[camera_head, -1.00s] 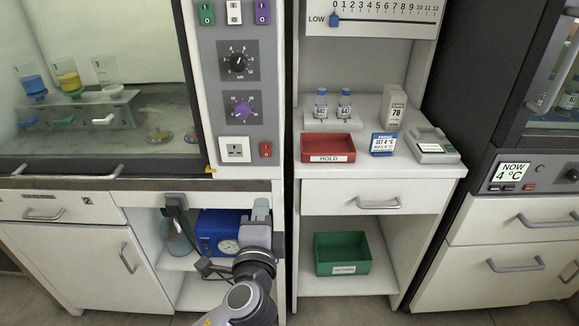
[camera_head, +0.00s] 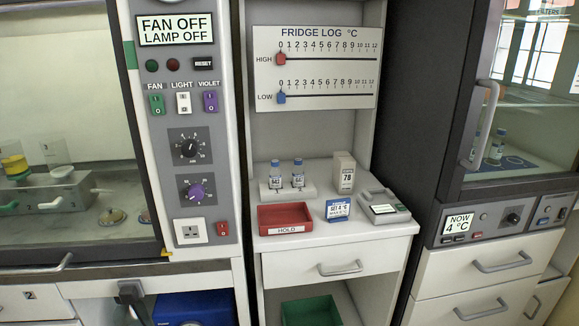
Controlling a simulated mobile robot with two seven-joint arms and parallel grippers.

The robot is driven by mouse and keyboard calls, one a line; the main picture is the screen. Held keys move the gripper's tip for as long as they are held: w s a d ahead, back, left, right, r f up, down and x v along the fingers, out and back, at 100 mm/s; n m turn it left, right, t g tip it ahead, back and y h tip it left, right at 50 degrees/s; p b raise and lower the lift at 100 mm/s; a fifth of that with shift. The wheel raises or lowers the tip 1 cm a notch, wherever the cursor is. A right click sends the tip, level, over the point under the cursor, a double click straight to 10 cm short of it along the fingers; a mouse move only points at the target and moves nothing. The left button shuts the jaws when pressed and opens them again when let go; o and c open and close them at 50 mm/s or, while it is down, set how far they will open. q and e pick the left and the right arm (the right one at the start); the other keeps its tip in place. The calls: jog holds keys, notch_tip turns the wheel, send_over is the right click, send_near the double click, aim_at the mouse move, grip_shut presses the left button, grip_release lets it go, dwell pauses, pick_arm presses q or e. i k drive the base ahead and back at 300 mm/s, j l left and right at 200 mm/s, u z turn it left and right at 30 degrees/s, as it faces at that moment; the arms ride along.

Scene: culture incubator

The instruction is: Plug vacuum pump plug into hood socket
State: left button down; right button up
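The hood socket (camera_head: 190,231) is a white wall-type outlet low on the hood's grey control panel. Its dark holes show and nothing is plugged into it. A red rocker switch (camera_head: 222,229) sits to its right. Below the hood's front edge, a dark piece (camera_head: 132,294) hangs at the bottom of the view; it may be the pump plug, but its lower part is cut off. The top of the blue vacuum pump (camera_head: 195,308) shows in the open bay right of it. Neither of my grippers is in view.
The control panel carries fan, light and violet switches (camera_head: 183,102) and two knobs (camera_head: 195,190). Right of it stand a shelf with a red tray (camera_head: 286,218), vials and a label device (camera_head: 384,208), a green tray (camera_head: 310,311) below, and the fridge (camera_head: 470,232).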

aim_at(128, 295)
jog(key=u, duration=1.25)
